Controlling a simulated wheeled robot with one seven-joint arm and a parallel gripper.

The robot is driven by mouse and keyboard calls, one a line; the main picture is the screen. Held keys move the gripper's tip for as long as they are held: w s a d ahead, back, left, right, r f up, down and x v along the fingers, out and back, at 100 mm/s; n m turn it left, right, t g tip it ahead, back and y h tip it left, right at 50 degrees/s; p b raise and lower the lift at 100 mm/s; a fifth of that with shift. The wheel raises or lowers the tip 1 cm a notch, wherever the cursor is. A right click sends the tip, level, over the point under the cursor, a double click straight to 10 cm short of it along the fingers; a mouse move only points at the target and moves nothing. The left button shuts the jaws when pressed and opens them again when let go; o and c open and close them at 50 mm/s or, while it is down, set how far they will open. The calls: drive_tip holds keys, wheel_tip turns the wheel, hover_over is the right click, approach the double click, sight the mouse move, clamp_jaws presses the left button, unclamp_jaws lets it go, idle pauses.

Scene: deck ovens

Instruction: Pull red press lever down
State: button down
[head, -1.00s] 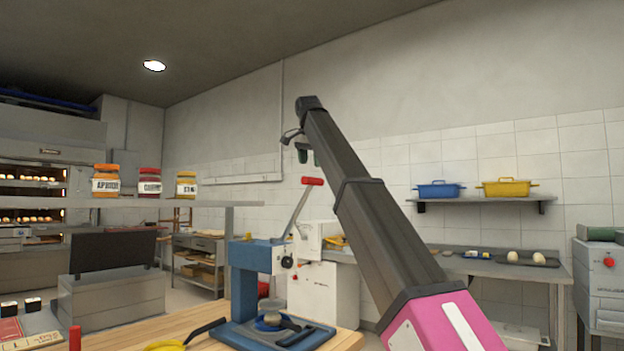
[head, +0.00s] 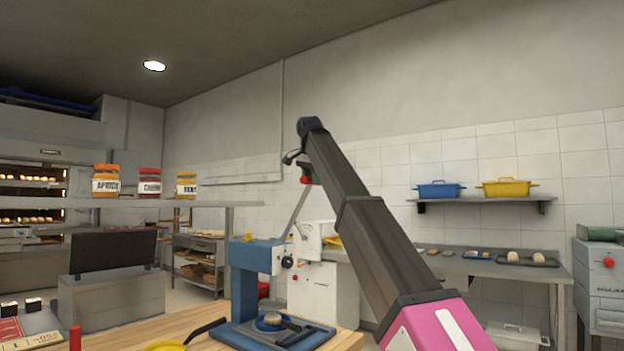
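The blue press (head: 243,285) stands on the wooden worktop with its lever raised. The metal lever (head: 296,217) leans up and to the right from the press head. Its red handle (head: 306,180) shows only in part, just below my gripper.
A round item (head: 270,321) and a dark-handled tool lie on the press base. A yellow pan (head: 166,346) is at the worktop's front. Jars (head: 150,182) stand on a shelf at left. A white machine (head: 318,287) is behind the press.

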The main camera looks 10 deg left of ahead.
drive_tip(key=s+d+f+m+t+y, duration=0.1)
drive_tip(key=s+d+f+t+y, duration=0.2)
drive_tip(key=d+f, duration=0.55)
drive_tip(key=s+d+f+m+t+y, duration=0.1)
drive_tip(key=s+d+f+y, duration=0.3)
drive_tip(key=f, duration=0.7)
wheel_tip(320, 180, down, 13)
drive_tip(key=w+m+t+y, duration=0.1)
drive_tip(key=y, duration=0.1)
drive_tip(key=shift+d+r+t+y, duration=0.2)
drive_tip(key=shift+d+t+y, duration=0.1)
drive_tip(key=shift+d+y, duration=0.15)
drive_tip(key=shift+w+f, duration=0.1)
drive_tip(key=shift+f, duration=0.05)
drive_tip(key=c, duration=0.8)
unclamp_jaws()
drive_tip(key=shift+w+f, duration=0.1)
drive_tip(key=shift+r, duration=0.2)
